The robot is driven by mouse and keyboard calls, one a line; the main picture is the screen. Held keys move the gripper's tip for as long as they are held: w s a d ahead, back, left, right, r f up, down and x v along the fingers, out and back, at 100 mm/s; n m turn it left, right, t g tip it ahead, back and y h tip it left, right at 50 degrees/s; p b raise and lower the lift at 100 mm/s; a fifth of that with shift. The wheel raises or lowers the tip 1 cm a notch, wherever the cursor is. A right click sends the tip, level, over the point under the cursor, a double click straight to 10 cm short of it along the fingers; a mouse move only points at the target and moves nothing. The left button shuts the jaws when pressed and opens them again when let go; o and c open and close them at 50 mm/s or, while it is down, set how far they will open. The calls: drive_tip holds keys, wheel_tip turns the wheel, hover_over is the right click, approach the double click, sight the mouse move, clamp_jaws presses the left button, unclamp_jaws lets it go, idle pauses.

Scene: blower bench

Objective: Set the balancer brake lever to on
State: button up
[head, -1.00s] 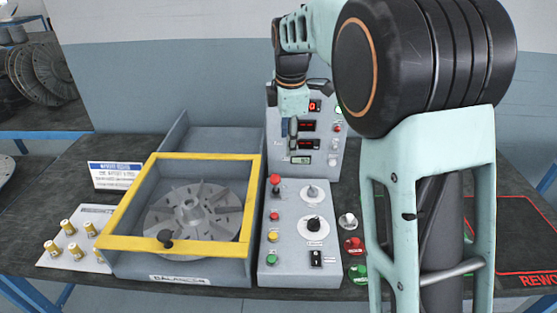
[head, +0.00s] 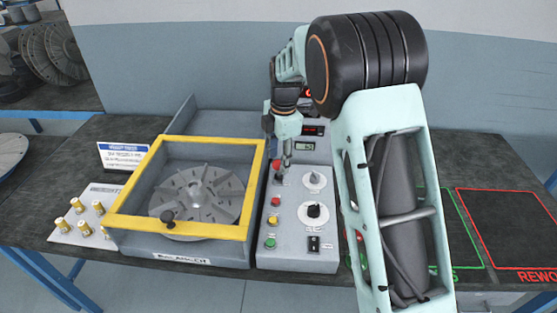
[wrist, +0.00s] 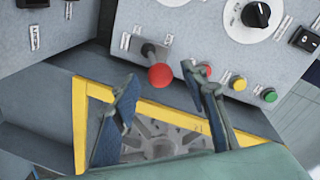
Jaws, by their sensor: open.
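The brake lever, a short metal stem with a red ball knob (head: 277,165), stands at the upper left of the grey control panel (head: 296,255). In the wrist view its red ball (wrist: 161,77) shows between and beyond my fingertips, with the stem running up-left to a slot. Small labels flank the slot; I cannot read them. My gripper (head: 286,163) is above the panel close to the lever, pointing down. In the wrist view its two fingers (wrist: 158,76) are spread apart, one on each side of the ball. I cannot tell whether they touch it.
Red, yellow and green buttons (head: 271,222) line the panel's left side, with two dials (head: 314,213) and a black switch (head: 314,243) to the right. The balancer's yellow-framed guard (head: 200,230) over a bladed rotor (head: 200,195) is left. A display box (head: 313,131) stands behind.

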drive_tip(key=shift+w+f, duration=0.1)
drive_tip(key=shift+f, duration=0.5)
clamp_jaws()
